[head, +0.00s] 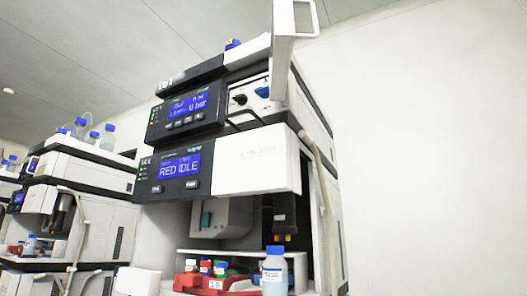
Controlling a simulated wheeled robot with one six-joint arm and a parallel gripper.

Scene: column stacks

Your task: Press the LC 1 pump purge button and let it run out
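A tall instrument stack stands in the middle of the head view. Its pump module (187,107) has a dark front panel with a blue display; the small text seems to end in "bar". A row of small buttons (180,122) sits below that display, with labels too small to read, so I cannot tell which is purge. Right of it are a black knob (240,99) and a blue knob (262,92). A white panel (283,50) stands out in front at the upper right, seemingly an open door. My gripper is not in view.
Below the pump, another module (180,166) shows "RED IDLE". Its open bay below holds a red tray (213,284) of coloured-cap vials and a blue-capped bottle (274,272). A second stack (75,205) with bottles on top stands at left. The right side shows bare wall.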

